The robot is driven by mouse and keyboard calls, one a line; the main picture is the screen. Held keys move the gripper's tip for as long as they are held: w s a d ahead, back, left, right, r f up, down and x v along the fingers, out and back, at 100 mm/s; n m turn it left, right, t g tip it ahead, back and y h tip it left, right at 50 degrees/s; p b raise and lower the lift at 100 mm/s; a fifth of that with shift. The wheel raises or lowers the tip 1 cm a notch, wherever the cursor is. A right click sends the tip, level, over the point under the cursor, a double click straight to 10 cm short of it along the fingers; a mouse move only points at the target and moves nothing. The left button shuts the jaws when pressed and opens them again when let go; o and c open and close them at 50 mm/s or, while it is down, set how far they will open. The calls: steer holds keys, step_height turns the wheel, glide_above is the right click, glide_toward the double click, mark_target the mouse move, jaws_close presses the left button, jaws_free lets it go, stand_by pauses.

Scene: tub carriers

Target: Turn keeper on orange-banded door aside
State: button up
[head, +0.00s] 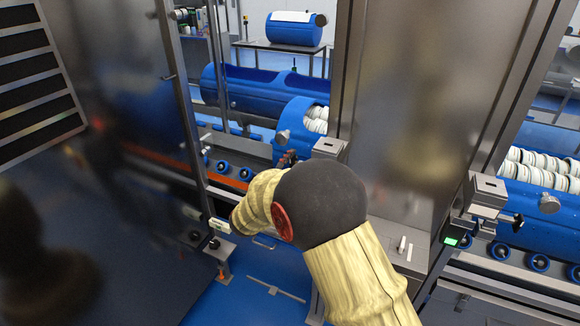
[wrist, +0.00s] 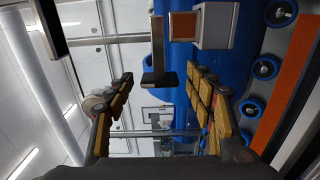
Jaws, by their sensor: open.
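In the wrist view my gripper (wrist: 160,76) is open, with its two yellow-padded fingers apart. A grey bar with a dark block end (wrist: 158,55), which looks like the keeper, hangs between the fingertips in the picture; I see no clear contact. Beside it is a small orange patch (wrist: 184,26) in a metal frame, probably the door's band, next to a pale metal block (wrist: 215,24). The gripper shows only as a dark bit there, and the keeper is hidden.
A blue tub (head: 292,130) with white rings stands behind the gripper. An orange strip (head: 228,183) runs by blue rollers (head: 222,167). A large dark panel (head: 110,190) fills the left. A second latch (head: 490,215) with a green light is at right.

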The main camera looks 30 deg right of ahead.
steer(key=shift+c, duration=0.6)
jaws_close()
